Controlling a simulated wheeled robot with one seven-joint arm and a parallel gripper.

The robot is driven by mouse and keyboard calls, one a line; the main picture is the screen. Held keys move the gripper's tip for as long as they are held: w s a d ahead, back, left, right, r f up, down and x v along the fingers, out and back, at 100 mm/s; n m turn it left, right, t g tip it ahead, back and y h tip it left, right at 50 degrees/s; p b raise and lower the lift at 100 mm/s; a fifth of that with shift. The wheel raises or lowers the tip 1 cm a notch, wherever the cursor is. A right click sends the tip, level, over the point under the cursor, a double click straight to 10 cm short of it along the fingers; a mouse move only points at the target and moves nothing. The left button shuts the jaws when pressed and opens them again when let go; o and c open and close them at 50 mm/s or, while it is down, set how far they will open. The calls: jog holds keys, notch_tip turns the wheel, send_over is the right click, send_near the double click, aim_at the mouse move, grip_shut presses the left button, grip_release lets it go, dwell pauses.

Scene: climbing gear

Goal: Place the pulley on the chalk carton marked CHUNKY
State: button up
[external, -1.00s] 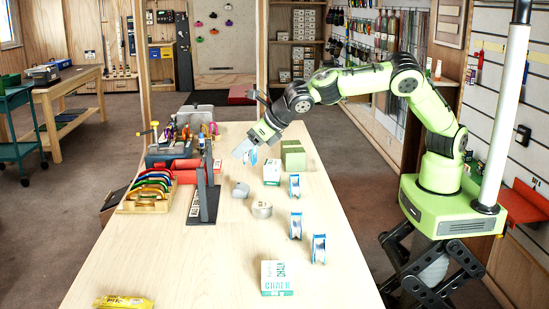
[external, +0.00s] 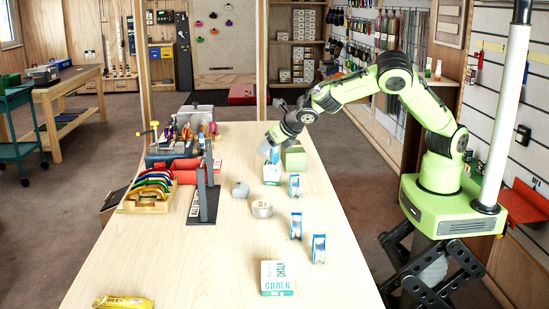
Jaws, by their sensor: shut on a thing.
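My gripper (external: 268,149) is over the far part of the table and points down and left. It is shut on a blue-and-white pulley (external: 275,156), mostly hidden by the fingers, just above a white-and-teal chalk carton (external: 271,175). I cannot tell whether the pulley touches that carton. A second chalk carton (external: 277,279) lies near the front, with CHALK on its side. The word CHUNKY is not legible on either carton. More blue-and-white pulleys stand apart on the table: one by the far carton (external: 294,187), one in the middle (external: 296,226), one nearer the front (external: 319,249).
A dark upright stand (external: 205,195) and a rack of coloured carabiners (external: 150,190) are further left.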

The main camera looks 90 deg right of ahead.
jog(key=shift+w, duration=0.1)
jog(key=shift+f, duration=0.15)
jog(key=shift+f, duration=0.1)
jog(key=o, duration=1.1)
